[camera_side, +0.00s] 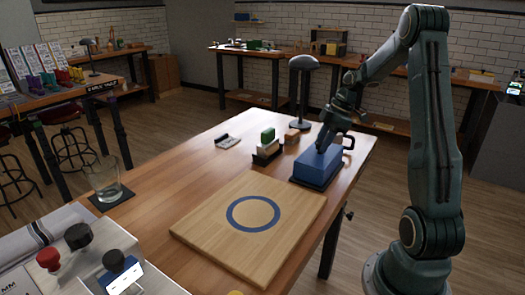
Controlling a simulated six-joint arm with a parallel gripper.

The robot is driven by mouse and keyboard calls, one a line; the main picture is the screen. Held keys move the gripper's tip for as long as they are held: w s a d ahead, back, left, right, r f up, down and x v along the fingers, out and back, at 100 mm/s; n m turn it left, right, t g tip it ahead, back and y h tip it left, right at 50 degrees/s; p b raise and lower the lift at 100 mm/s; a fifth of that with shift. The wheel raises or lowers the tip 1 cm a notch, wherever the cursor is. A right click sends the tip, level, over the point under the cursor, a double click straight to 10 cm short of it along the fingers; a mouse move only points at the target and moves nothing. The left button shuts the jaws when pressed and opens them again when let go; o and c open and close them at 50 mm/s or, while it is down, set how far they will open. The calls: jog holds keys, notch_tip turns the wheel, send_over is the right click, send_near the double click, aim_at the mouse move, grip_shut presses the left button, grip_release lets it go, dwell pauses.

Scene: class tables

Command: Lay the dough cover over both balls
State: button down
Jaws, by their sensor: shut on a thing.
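My gripper (324,147) points down at the top of a blue box-shaped thing (312,172) near the table's right edge. It is shut on the top of this blue thing, which rests on the table; the fingertips are small and hard to make out. I cannot tell whether the blue thing is the dough cover or has the cover on it. No dough balls can be made out. A wooden board (205,225) with a blue ring (233,219) lies flat at the front of the table, and nothing stands on it.
A small stand with a green block (268,135) is left of the blue thing, with a white-and-dark item (228,141) further left. A desk lamp (304,64) stands behind. A glass (103,181) and knobbed stamps (78,236) are at left. The table's middle left is clear.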

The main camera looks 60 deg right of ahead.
jog(key=shift+f, duration=0.1)
jog(key=c, duration=1)
grip_release()
jog(key=shift+v, duration=3.75)
